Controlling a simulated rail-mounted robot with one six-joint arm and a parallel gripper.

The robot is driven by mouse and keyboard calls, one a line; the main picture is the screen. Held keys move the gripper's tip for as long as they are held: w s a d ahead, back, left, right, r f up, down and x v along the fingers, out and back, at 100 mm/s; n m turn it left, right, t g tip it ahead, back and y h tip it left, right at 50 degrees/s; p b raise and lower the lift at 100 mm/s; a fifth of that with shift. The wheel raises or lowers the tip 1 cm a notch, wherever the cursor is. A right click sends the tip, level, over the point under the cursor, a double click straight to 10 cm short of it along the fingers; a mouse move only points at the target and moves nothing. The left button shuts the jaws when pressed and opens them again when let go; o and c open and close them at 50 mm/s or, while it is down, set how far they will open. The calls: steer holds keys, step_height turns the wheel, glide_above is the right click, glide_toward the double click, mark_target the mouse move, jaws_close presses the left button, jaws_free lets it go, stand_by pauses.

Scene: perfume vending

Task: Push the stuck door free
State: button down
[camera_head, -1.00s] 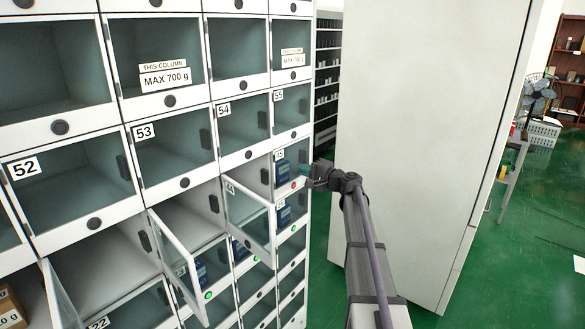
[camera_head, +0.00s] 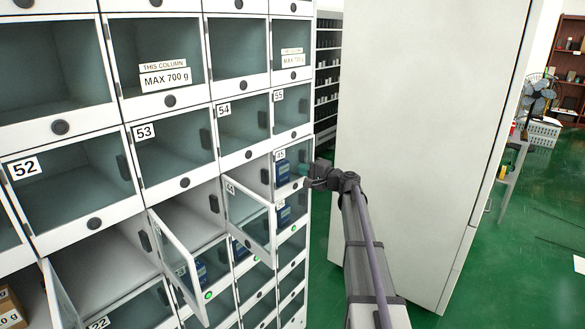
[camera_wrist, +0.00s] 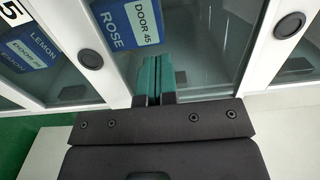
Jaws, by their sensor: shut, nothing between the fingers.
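Door 45 (camera_head: 290,172) is a small glass door with a white frame in the right column of the locker wall. A blue box labelled DOOR 45 ROSE (camera_wrist: 131,24) shows behind its glass, and a round dark knob (camera_wrist: 91,60) sits on its frame strip. My gripper (camera_head: 303,170) is at the right side of door 45 in the head view. In the wrist view its teal fingers (camera_wrist: 148,80) are shut together with nothing between them, over the door's glass. I cannot tell whether the tips touch the glass. The gripper hides part of the door.
Two glass doors, one under 53 (camera_head: 178,255) and one under 54 (camera_head: 248,220), stand swung open to the left of the arm. A blue box labelled LEMON (camera_wrist: 30,48) is behind the neighbouring pane. A tall white cabinet (camera_head: 430,120) stands close on the right.

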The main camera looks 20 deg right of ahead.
steer(key=v, duration=2.4)
steer(key=shift+s, duration=0.35)
steer(key=shift+r, duration=0.1)
steer(key=s+a+f+n+g+h, duration=0.35)
steer(key=s+a+f+g, duration=0.35)
steer(key=a+f+g, duration=0.5)
steer(key=s+a+f+n+g+h, duration=0.2)
steer(key=s+a+n, duration=0.2)
steer(key=a, duration=0.8)
steer(key=s+a+f+n+g+h, duration=0.1)
steer(key=s+a+f+n+h, duration=0.2)
steer(key=a, duration=1)
steer(key=shift+s+n+g, duration=0.4)
steer(key=shift+s+n, duration=0.45)
steer(key=shift+s, duration=0.25)
steer(key=shift+d+f, duration=0.1)
